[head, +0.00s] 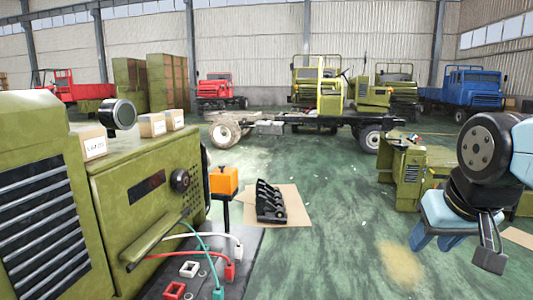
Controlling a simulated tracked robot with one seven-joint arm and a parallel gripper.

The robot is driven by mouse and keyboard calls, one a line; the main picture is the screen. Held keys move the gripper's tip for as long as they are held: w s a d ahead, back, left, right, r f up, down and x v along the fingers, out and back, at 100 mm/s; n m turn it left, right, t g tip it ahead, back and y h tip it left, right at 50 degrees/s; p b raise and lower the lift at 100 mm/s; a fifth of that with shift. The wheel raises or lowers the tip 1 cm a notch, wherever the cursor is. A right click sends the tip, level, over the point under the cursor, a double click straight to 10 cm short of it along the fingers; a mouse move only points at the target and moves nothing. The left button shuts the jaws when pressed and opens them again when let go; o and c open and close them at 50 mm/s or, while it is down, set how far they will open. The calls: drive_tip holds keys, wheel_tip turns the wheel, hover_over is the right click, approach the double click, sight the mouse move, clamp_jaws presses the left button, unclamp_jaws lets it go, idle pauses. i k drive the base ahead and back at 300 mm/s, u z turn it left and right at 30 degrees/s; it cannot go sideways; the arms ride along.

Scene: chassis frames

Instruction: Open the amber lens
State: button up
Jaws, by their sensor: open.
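An orange, box-shaped lamp (224,181) stands on a dark post beside the green machine, left of the picture's middle. It is the only amber-coloured part I see, and I take it for the amber lens. Its top looks closed, but a seam or hinge is too small to tell. My gripper (436,243) hangs at the right, pointing down, open and empty.
The green machine (50,180) fills the left, with a handle, knob and red, white and teal cables (200,262). A black part (270,203) lies on cardboard (295,205). A green cabinet (408,172) stands behind my arm.

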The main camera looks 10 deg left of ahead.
sight(223, 180)
drive_tip(key=z, duration=0.05)
drive_tip(key=i, duration=1.1)
drive_tip(key=u, duration=0.55)
drive_tip(key=i, duration=0.75)
drive_tip(key=u, duration=0.5)
drive_tip(key=k, duration=0.85)
drive_tip(key=u, duration=0.2)
drive_tip(key=i, duration=0.85)
drive_tip(key=z, duration=0.1)
